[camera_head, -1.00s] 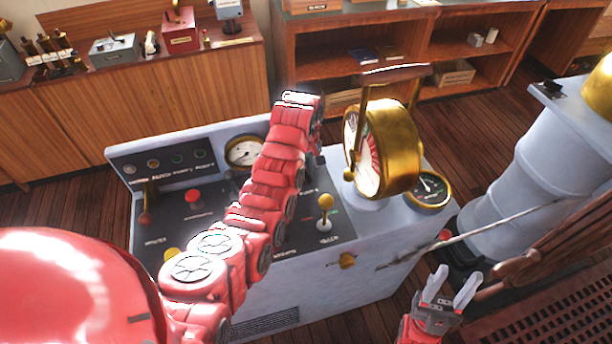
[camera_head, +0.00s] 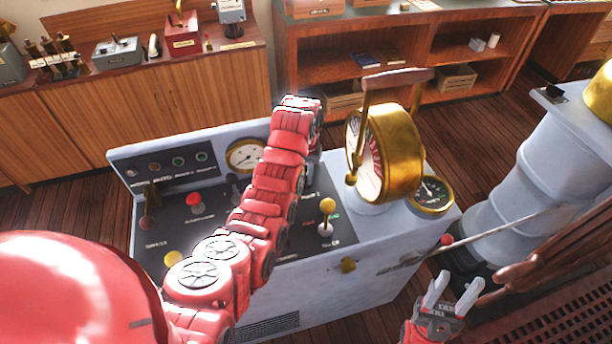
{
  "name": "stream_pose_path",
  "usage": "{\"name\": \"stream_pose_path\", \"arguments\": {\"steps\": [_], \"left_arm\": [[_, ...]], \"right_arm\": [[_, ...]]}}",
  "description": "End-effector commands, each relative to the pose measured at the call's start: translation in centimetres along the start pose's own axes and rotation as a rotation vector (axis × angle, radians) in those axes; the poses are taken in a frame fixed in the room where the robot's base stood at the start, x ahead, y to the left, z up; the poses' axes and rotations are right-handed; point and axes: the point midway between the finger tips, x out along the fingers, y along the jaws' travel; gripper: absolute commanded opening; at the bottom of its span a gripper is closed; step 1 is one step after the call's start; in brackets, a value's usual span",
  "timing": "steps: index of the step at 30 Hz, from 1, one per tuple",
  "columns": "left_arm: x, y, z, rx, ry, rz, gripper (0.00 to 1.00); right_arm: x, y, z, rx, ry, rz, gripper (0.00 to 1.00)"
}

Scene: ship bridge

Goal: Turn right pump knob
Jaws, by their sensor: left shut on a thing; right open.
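The grey control console (camera_head: 385,278) stands in front of me with a dark panel on top. A yellow-topped lever (camera_head: 327,206) stands upright on its right part, with small red and green marks beside it. Another yellow knob (camera_head: 172,258) sits at the panel's lower left. I cannot read clearly which control is the right pump knob. My red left arm reaches over the panel and bends down at its far end; it hides the panel's middle and my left gripper. My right gripper (camera_head: 453,291) is open and empty, low beside the console's right end.
A brass telegraph dial (camera_head: 390,155) with a handle rises at the console's right, near a small gauge (camera_head: 431,193). A red knob (camera_head: 194,199) and a round gauge (camera_head: 244,155) are on the left part. A grey pedestal (camera_head: 545,165) stands right; wooden cabinets line the back.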

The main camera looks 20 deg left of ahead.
Motion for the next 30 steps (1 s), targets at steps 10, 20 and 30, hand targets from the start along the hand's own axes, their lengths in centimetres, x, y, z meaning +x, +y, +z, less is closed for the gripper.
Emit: {"name": "stream_pose_path", "arguments": {"steps": [10, 20, 30], "left_arm": [[-0.03, -0.02, -0.02, 0.038, 0.001, 0.000, 0.00], [-0.04, -0.02, -0.03, 0.037, 0.001, 0.000, 0.29], [-0.02, -0.03, -0.02, 0.036, 0.001, 0.000, 0.46]], "right_arm": [[0.02, 0.00, 0.00, 0.000, 0.000, 0.000, 0.50], [0.02, 0.00, 0.00, 0.000, 0.000, 0.000, 0.50], [0.02, 0.00, 0.00, 0.000, 0.000, 0.000, 0.50]]}}
